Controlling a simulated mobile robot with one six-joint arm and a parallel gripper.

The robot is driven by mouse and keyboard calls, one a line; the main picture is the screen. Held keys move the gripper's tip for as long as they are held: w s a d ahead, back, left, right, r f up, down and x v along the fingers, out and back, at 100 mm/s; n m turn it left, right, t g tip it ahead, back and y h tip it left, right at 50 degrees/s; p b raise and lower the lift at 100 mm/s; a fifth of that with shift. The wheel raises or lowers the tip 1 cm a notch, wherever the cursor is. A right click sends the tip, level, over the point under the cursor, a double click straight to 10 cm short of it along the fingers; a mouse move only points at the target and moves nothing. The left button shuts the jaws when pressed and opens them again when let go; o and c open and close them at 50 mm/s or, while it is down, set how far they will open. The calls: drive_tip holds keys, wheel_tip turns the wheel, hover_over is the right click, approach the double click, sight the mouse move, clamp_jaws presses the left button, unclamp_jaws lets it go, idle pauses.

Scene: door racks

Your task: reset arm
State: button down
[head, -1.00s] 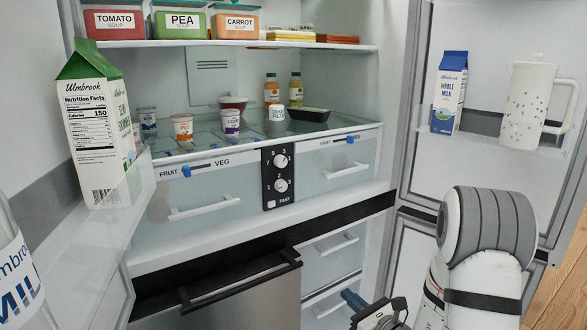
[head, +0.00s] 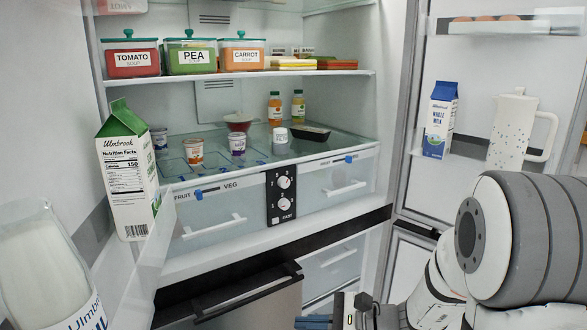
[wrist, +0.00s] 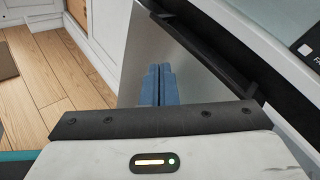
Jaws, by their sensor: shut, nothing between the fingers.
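My gripper (wrist: 159,84) shows in the wrist view as two blue fingers pressed together with nothing between them. It is in front of a grey steel drawer front (wrist: 205,60) with a black handle edge. In the head view, my gripper (head: 318,322) is at the bottom edge, partly cut off, to the right of the steel drawer (head: 240,305). My arm reaches in from the lower right of the head view.
The fridge stands open. Its shelf holds soup boxes (head: 194,56), and jars and bottles stand below. Milk cartons (head: 127,170) (head: 440,120) and a white pitcher (head: 512,130) stand in the door racks.

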drive_tip(key=s+d+r+n+g+h+p, duration=0.2)
drive_tip(key=s+r+n+g+h+p, duration=0.3)
drive_tip(key=s+r+n+h+p, duration=0.4)
drive_tip(key=s+d+r+n+t+h+p, duration=0.3)
drive_tip(key=d+r+n+h+p, duration=0.2)
drive_tip(key=d+r, duration=0.5)
drive_tip(key=n, duration=0.2)
drive_tip(key=shift+s+r+n+t, duration=0.15)
drive_tip(key=shift+s+n+t, duration=0.15)
drive_tip(key=shift+s, duration=0.1)
